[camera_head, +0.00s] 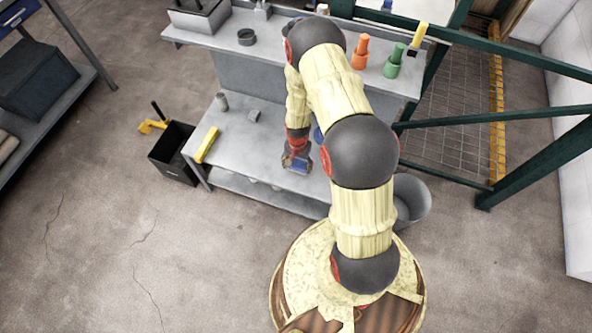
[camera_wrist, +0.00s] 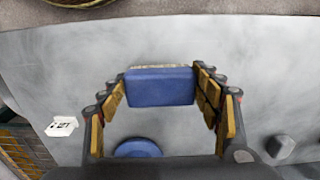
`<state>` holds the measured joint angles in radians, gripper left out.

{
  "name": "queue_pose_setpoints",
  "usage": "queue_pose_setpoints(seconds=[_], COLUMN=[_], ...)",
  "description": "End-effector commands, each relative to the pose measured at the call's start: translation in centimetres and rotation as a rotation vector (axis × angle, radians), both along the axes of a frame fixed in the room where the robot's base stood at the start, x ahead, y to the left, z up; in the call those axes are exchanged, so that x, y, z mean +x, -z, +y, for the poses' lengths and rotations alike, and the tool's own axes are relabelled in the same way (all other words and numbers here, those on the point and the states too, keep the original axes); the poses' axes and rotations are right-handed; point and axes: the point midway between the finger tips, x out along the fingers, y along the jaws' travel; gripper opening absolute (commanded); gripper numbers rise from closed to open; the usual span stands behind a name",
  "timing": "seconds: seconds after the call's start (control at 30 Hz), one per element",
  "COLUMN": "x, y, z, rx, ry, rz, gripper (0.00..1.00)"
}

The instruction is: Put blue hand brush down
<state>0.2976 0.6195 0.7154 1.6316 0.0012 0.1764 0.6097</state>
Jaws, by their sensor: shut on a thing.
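The blue hand brush (camera_wrist: 160,87) is between the fingers of my gripper (camera_wrist: 165,92), which is shut on it. In the wrist view its blue back faces the camera, with a thin pale strip along its far edge. In the head view the brush (camera_head: 298,165) is at the end of my arm, over the front edge area of the lower grey bench top (camera_head: 235,130). I cannot tell whether it touches the bench. My arm hides part of the bench. A round blue thing (camera_wrist: 138,148) lies on the bench near the gripper.
A yellow block (camera_head: 206,145), a grey cylinder (camera_head: 222,102) and a small grey piece (camera_head: 253,115) stand on the bench's left part, with bare surface between. The upper shelf holds orange (camera_head: 360,53) and green (camera_head: 394,62) bottles. A black bin (camera_head: 175,152) stands left, a grey bucket (camera_head: 411,200) right.

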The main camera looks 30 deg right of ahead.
Motion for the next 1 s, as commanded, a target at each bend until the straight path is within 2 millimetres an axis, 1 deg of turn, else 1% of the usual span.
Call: queue_pose_setpoints(seconds=[0.03, 0.17, 0.27, 0.3, 0.4, 0.5, 0.73, 0.87, 0.9, 1.0], x=[0.3, 0.8, 1.3, 1.6, 1.4, 1.4, 1.5, 1.5, 1.5, 1.5], y=[0.6, 0.9, 1.6, 2.1, 3.9, 4.9, 4.7, 5.0, 5.1, 5.0], z=[0.0, -0.1, -0.2, -0.2, -0.2, -0.2, -0.2, -0.2, -0.2, -0.2], rx=[0.0, 0.0, 0.0, 0.001, 0.0, 0.001, 0.0, 0.0, 0.0, 0.0], ry=[0.0, 0.0, 0.0, -0.001, 0.0, 0.0, 0.0, 0.0, 0.0, 0.0], rz=[0.0, -0.001, 0.0, 0.001, 0.001, 0.001, 0.0, 0.0, 0.0, 0.0], gripper=[0.4, 0.4, 0.4, 0.4, 0.4, 0.4, 0.4, 0.4, 0.64, 0.7])
